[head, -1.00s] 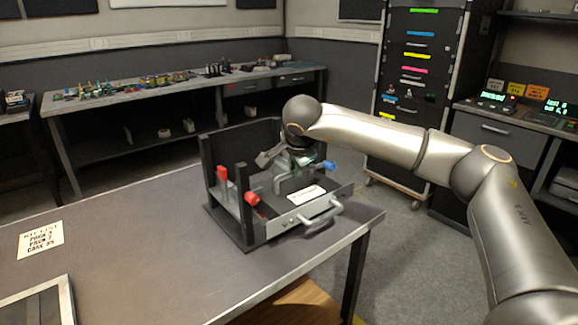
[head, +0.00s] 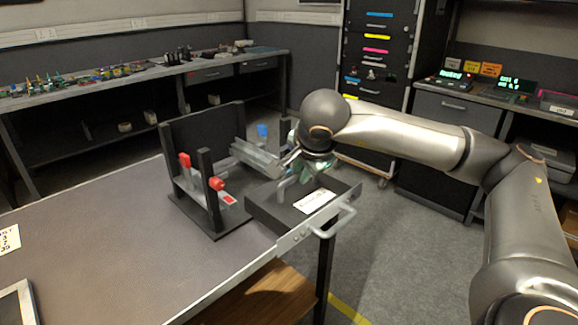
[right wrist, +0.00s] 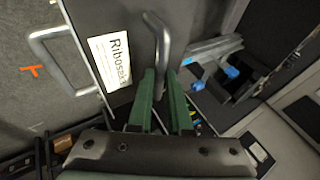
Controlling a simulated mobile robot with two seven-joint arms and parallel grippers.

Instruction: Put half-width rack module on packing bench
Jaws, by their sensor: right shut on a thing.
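The half-width rack module (head: 272,207) is a dark shallow box with a grey front plate, a white label and a metal front handle. It is at the right corner of the near bench (head: 110,235), beside the black holding frame (head: 207,205). My right gripper (head: 303,168) is above the module. In the right wrist view its green fingers (right wrist: 163,85) are shut on a metal handle (right wrist: 160,35) of the module (right wrist: 85,20). I cannot tell whether the module touches the bench. My left gripper is not in view. Which bench is the packing bench is unclear.
The holding frame has upright posts, red clamps (head: 217,184) and a blue clamp (head: 263,130). A tray (head: 17,303) and a printed card (head: 8,239) lie at the bench's left. A back bench (head: 130,75) holds small parts. A tall rack (head: 378,60) stands behind my arm.

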